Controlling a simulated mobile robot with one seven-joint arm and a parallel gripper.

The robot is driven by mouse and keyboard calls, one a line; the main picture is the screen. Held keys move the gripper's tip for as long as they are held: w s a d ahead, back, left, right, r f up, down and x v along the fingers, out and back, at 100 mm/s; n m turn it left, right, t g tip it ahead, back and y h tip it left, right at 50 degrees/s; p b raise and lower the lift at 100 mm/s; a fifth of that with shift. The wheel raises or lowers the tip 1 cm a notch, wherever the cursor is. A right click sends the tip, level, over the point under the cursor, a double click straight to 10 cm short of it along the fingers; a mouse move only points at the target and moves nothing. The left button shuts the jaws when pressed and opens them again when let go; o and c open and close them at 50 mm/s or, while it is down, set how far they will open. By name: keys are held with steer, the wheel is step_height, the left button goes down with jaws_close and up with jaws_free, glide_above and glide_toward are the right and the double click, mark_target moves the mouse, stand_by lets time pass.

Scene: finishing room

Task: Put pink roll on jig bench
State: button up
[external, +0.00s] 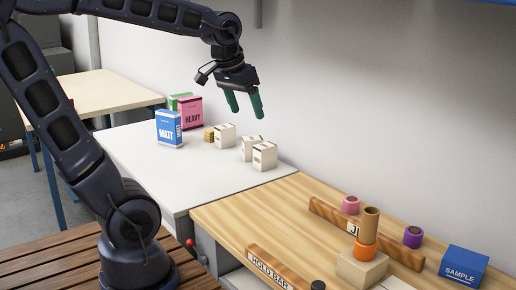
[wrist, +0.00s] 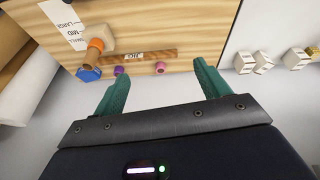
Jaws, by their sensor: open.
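The pink roll (external: 351,204) stands on the wooden bench (external: 262,215), at the back by the wall, behind a long wooden bar (external: 325,215) whose partly hidden label starts "JI". In the wrist view the pink roll (wrist: 160,68) is beyond my fingers, in line with the gap between them. My gripper (external: 244,104) is open and empty, high above the white table, to the left of the roll and well apart from it.
An orange roll (external: 364,250) with a brown tube (external: 369,225) on it sits on a tan block (external: 360,268). A purple roll (external: 413,237) and blue sample box (external: 463,266) are right. White boxes (external: 264,156) and a blue carton (external: 169,128) stand on the white table (external: 150,165).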

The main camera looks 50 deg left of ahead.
steer(key=s+f+m, duration=0.1)
steer(key=s+f, duration=0.1)
steer(key=s, duration=0.7)
steer(key=shift+s+a+t, duration=0.15)
steer(key=shift+s+t, duration=0.15)
steer(key=shift+t, duration=0.1)
stand_by(0.7)
